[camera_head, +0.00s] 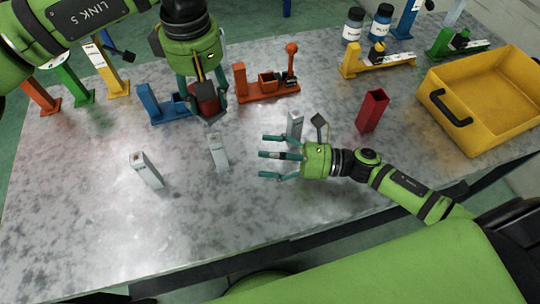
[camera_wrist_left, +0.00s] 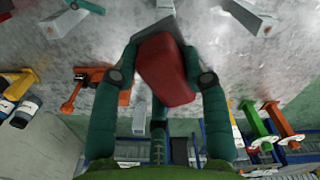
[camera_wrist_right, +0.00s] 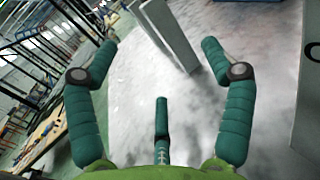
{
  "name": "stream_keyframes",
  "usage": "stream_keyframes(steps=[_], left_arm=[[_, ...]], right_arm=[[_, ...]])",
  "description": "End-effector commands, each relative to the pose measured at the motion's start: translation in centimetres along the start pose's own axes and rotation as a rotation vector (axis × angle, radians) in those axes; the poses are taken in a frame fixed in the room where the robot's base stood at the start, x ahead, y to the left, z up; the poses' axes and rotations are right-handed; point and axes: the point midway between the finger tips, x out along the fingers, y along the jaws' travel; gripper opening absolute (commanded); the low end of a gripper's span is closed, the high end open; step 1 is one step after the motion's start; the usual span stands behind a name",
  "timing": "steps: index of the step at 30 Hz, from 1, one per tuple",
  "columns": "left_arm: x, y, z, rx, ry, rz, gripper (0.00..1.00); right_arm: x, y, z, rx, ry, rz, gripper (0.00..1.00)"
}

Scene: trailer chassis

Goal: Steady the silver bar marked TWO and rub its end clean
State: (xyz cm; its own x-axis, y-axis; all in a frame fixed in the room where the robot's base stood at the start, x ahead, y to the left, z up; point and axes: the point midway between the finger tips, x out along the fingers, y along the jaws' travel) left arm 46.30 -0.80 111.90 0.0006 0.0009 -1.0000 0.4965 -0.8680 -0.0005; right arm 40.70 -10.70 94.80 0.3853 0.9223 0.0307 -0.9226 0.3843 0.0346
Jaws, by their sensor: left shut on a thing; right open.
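Three silver bars stand on the table: a left one (camera_head: 148,172), a middle one (camera_head: 218,153) and one behind my right gripper (camera_head: 294,124). I cannot read which is marked TWO. My left gripper (camera_head: 207,100) is shut on a red block (camera_wrist_left: 166,70), held above the table just behind the middle bar. My right gripper (camera_head: 264,156) is open and empty, its fingers pointing left toward the middle bar, with a gap between. In the right wrist view a bar (camera_wrist_right: 168,32) shows ahead between the fingertips; a grey surface (camera_wrist_right: 308,95) with a dark round mark is cut off at the right.
A blue holder (camera_head: 165,108) and an orange holder (camera_head: 266,88) stand at the back. An open red box (camera_head: 372,112) and a yellow bin (camera_head: 485,95) are at the right. Bottles (camera_head: 380,22) and a yellow holder (camera_head: 376,62) stand behind. The front left of the table is clear.

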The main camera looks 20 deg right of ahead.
Motion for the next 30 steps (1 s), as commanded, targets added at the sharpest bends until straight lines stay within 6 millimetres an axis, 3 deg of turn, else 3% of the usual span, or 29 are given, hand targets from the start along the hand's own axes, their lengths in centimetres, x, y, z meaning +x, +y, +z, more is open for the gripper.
stream_keyframes(steps=[7, 21, 30], left_arm=[[0.0, 0.0, 0.0, 0.000, 0.000, 0.001, 0.07], [0.0, 0.0, 0.0, 0.000, 0.000, 0.001, 0.07], [0.0, 0.0, 0.0, 0.000, 0.000, 0.001, 0.07]], right_arm=[[1.3, 0.0, -1.1, -0.037, 0.029, -0.002, 0.82], [9.7, 0.0, -1.2, -0.035, 0.028, -0.001, 0.82], [11.8, 0.0, -1.4, -0.034, 0.030, -0.002, 0.82]])
